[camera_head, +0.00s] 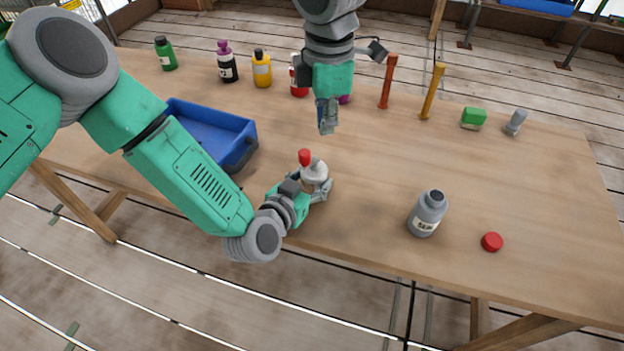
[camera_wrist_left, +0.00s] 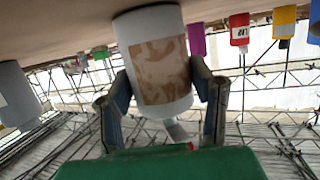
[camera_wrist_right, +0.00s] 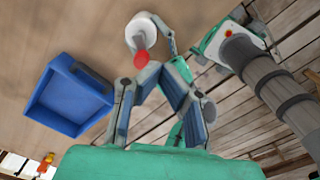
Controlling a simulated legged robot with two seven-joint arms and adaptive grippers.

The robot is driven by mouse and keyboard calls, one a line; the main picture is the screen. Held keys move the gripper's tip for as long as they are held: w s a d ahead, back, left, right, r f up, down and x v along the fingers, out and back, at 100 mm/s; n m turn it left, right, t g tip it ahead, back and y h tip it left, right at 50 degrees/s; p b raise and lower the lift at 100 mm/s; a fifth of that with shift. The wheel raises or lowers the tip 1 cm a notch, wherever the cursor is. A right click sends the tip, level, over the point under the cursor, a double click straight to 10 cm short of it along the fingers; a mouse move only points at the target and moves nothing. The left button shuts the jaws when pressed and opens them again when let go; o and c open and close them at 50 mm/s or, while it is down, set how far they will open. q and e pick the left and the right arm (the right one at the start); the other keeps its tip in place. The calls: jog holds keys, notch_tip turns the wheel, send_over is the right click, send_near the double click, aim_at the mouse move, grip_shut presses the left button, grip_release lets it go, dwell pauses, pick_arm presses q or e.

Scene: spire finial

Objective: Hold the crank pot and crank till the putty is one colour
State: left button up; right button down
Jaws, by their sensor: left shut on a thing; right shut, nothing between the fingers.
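The crank pot (camera_head: 316,174) is a small white pot with a red crank knob (camera_head: 305,157), at the table's front edge. My left gripper (camera_head: 318,190) is shut around its body from the front. In the left wrist view the pot (camera_wrist_left: 183,25) stands between both fingers, and its window shows putty (camera_wrist_left: 163,70) in streaks of brown and paler tan. My right gripper (camera_head: 328,128) is shut and empty, pointing down above and behind the pot. In the right wrist view the red knob (camera_wrist_right: 141,59) shows beyond the fingers, apparently apart from them.
A blue tray (camera_head: 243,150) lies left of the pot. A grey bottle (camera_head: 428,213) and a red cap (camera_head: 492,242) stand to the right. Several coloured bottles, two upright posts (camera_head: 432,92) and a green block (camera_head: 473,118) line the back. The table's middle right is clear.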

send_near(315, 179)
jog(key=shift+s+d+f, duration=0.1)
jog(key=shift+d+f, duration=0.5)
jog(key=shift+d, duration=0.15)
jog(key=shift+f, duration=0.15)
dwell(1.0)
jog(key=shift+f, duration=1.3)
jog(key=shift+a, duration=0.2)
jog(key=shift+w+a, duration=0.2)
jog(key=shift+a, duration=0.2)
jog(key=shift+a, duration=0.2)
jog(key=shift+s+r, duration=0.1)
jog(key=shift+s, duration=0.1)
notch_tip(315, 179, up, 7)
jog(key=shift+d, duration=0.15)
dwell(0.6)
jog(key=shift+w, duration=0.1)
